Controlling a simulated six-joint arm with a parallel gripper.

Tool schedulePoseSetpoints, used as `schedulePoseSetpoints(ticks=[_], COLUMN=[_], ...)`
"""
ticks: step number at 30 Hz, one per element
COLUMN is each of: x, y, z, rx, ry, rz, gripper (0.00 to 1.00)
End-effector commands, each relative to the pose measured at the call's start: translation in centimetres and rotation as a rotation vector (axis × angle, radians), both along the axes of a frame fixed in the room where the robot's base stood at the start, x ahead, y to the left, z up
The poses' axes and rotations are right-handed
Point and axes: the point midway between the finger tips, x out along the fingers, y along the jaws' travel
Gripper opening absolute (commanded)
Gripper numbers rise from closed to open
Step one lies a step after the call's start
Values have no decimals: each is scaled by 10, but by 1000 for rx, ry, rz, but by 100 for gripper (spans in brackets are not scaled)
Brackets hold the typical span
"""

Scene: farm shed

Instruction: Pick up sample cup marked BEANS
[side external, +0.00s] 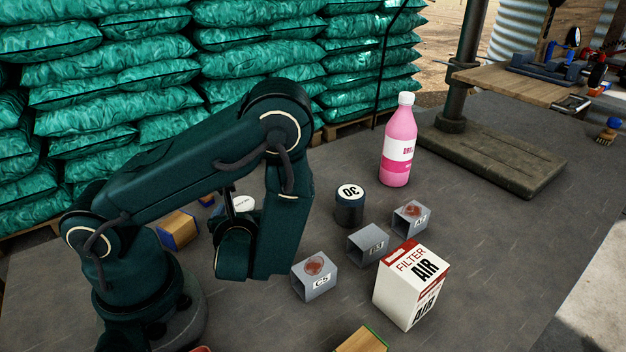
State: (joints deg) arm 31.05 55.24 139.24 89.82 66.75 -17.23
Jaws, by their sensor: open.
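A small round white top (243,203) with dark lettering shows behind my wrist; the lettering is too small to read, so I cannot tell if it says BEANS. Most of the body below it is hidden by my arm. My gripper (230,208) is open, seen only in part as a thin dark piece beside that white top. I cannot tell whether they touch. A dark cup with a white lid (350,192) stands upright to the right, apart from my arm; its large lid marking reads upside down and is not BEANS.
Grey holders (315,283), (368,246) and (411,219) stand right of my arm. Nearby are an air filter box (408,290), a pink bottle (398,140) and wooden blocks (178,231), (362,341). Green sacks (110,70) line the back; a heavy stand base (492,160) is at right.

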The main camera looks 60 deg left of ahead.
Motion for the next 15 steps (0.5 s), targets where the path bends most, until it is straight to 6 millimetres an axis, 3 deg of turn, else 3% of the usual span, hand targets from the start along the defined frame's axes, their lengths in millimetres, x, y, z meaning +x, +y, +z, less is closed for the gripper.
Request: schedulePoseSetpoints(ticks=[6, 15], x=[8, 15], y=[21, 34], z=[-9, -15], rx=[0, -1], ry=[3, 0], rz=[6, 2], gripper=[92, 92])
